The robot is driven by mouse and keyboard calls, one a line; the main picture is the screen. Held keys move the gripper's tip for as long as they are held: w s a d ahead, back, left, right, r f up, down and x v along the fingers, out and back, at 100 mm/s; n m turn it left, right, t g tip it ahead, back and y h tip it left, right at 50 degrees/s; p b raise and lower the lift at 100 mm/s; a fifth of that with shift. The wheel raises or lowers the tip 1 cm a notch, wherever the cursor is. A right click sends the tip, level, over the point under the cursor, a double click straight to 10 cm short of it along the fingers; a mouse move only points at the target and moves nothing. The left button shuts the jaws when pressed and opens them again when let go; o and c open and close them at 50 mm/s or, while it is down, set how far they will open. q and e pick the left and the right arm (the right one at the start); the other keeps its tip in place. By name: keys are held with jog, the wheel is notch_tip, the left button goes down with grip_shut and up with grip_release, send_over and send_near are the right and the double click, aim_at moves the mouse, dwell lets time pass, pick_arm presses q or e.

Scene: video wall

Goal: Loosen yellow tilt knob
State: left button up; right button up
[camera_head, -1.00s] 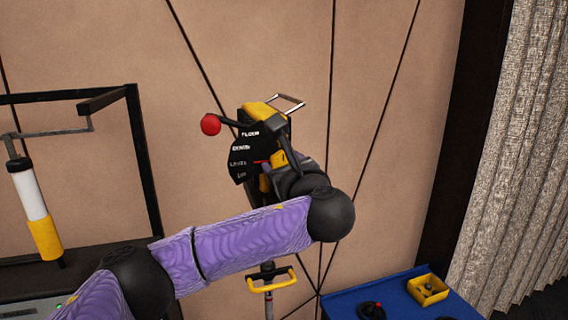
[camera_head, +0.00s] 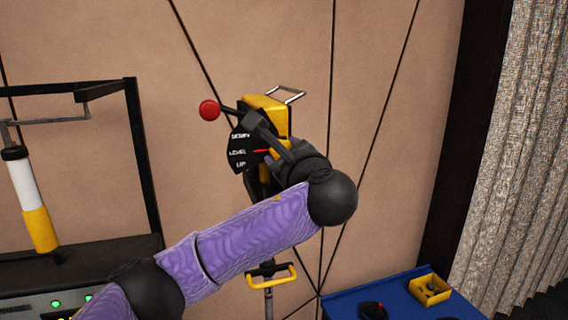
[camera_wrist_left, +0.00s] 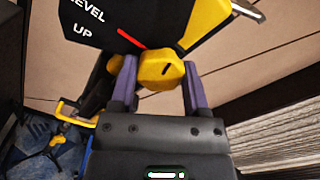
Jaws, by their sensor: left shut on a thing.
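The yellow tilt knob (camera_wrist_left: 161,70) sits between the two purple fingers of my left gripper (camera_wrist_left: 160,86) in the left wrist view, and they are shut on it. In the head view my left gripper (camera_head: 268,137) reaches the yellow and black tilt head (camera_head: 266,112), and hides most of the knob. A black dial plate (camera_head: 238,152) marked DOWN, LEVEL and UP is beside it, and a red pointer (camera_head: 261,151) points at LEVEL. My right gripper is not in view.
A lever with a red ball (camera_head: 209,110) sticks out left of the head. A yellow handle (camera_head: 272,273) is on the pole below. A blue table (camera_head: 345,300) with a yellow bin (camera_head: 430,290) stands lower right. A black frame (camera_head: 139,150) is at left.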

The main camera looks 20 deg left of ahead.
pick_arm(q)
jog(key=n+b, duration=0.1)
jog(key=n, duration=0.1)
jog(key=n+b, duration=0.2)
jog(key=shift+f+n, duration=0.2)
jog(key=shift+n, duration=0.1)
jog(key=n+b, duration=0.3)
jog(key=n, duration=0.2)
jog(key=n+b, duration=0.1)
jog(key=n, duration=0.4)
jog(key=shift+b, duration=0.4)
jog(key=n+b, duration=0.1)
jog(key=n, duration=0.4)
jog(key=shift+n, duration=0.3)
jog(key=o, duration=1.3)
jog(key=shift+r, duration=0.1)
